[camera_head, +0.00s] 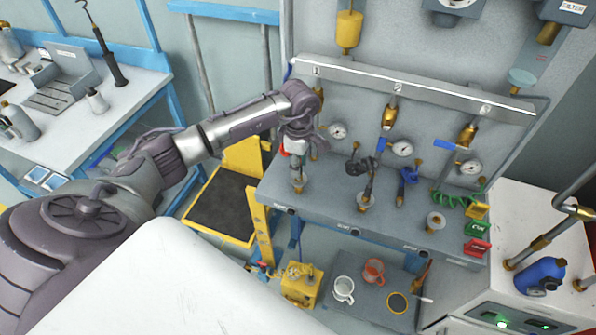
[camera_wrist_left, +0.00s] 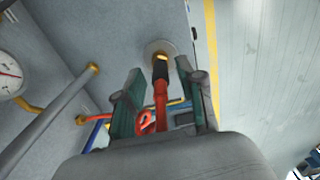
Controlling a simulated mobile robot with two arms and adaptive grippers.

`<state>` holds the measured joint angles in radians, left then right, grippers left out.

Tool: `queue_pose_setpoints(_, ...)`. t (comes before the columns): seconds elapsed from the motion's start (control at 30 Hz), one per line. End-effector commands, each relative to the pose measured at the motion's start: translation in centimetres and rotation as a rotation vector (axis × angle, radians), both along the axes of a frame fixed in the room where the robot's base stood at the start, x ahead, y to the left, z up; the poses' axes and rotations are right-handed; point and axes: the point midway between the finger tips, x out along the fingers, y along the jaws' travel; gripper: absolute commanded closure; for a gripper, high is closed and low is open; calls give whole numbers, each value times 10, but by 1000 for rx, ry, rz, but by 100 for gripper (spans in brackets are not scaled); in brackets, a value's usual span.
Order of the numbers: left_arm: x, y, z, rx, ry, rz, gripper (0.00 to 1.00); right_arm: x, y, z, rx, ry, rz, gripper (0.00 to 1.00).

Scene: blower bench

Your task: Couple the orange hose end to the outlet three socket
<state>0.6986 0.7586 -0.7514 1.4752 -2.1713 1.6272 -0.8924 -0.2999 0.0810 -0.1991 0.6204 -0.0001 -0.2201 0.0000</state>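My left gripper (camera_head: 297,147) points down over the left end of the grey bench shelf, by the pipe marked 1. In the left wrist view its two green-grey fingers (camera_wrist_left: 163,105) stand apart. The orange-red hose end (camera_wrist_left: 160,95), with a black collar and brass tip, shows between them, with visible gaps on both sides. The tip is at a round plate; I cannot tell if it is seated. My right gripper is not in view.
A black fitting (camera_head: 365,182) stands at the middle socket. Gauges, brass valves and blue handles line the wall. A green coil (camera_head: 456,198) and coloured tags (camera_head: 478,229) are near the right socket. Below are mugs (camera_head: 344,289) and a yellow box (camera_head: 301,285).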

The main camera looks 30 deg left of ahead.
Motion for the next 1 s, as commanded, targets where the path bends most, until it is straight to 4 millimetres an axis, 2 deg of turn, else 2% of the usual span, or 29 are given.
queue_pose_setpoints(0.13,0,0,1,0,0,0,61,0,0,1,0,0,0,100)
queue_pose_setpoints(0.37,0,0,1,0,0,0,100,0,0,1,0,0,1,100)
queue_pose_setpoints(0.67,0,0,4,0,0,0,100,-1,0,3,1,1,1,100)
queue_pose_setpoints(1.0,0,0,24,0,1,0,100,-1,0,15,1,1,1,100)
